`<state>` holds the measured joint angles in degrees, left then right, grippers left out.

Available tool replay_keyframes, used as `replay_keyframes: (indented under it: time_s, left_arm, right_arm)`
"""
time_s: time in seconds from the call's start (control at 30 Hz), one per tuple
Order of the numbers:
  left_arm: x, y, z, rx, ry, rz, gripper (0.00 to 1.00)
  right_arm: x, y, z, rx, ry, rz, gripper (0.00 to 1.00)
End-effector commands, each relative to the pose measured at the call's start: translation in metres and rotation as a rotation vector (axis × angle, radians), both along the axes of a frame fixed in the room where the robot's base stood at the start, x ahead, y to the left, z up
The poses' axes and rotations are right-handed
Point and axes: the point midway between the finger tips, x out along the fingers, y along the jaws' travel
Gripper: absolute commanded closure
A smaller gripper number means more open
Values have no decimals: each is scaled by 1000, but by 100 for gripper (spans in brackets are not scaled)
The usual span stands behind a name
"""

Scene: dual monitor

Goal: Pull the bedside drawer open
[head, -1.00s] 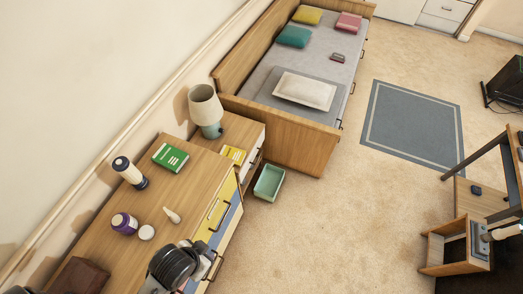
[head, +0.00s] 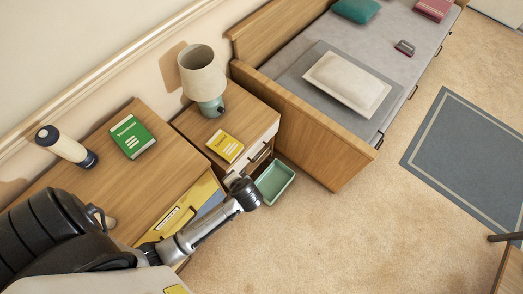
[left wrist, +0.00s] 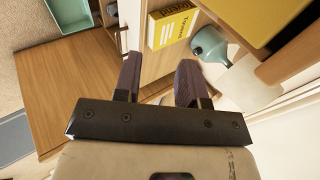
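The bedside cabinet (head: 205,125) stands between the dresser and the bed. Its pale drawer front (head: 262,140) faces the open floor and carries a dark handle (head: 262,154); the drawer looks shut. My left gripper (head: 236,180) is in front of the cabinet's lower front, close to the handle and partly covering that area. In the left wrist view the left gripper (left wrist: 159,63) has its two dark fingers apart with nothing visible held between them. Whether a finger touches the handle cannot be told. My right gripper is not in view.
A lamp (head: 205,80) and a yellow book (head: 225,145) stand on the cabinet. A green tray (head: 275,183) lies on the floor in front of it. The bed (head: 310,140) is just right. The dresser (head: 95,175) bears a green book (head: 132,136).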

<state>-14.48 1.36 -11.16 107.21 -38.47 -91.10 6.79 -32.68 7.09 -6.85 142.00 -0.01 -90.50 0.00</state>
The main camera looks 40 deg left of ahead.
Motion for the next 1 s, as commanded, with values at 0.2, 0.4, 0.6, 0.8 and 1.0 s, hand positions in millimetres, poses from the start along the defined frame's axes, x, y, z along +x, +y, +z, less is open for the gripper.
replay_keyframes:
  time_s: [0.2,0.4,0.6,0.8,1.0]
  left_arm:
    - [39,4,-114,241,22,7,62]
    - [76,1,-184,470,20,-20,62]
    - [115,-9,-244,699,-2,-75,62]
    - [150,-25,-286,897,-39,-143,62]
    - [173,-39,-309,1034,-75,-201,62]
  right_arm:
    - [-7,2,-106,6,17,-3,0]
    - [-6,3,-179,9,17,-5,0]
    - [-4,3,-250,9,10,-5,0]
    - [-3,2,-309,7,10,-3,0]
    - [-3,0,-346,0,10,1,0]
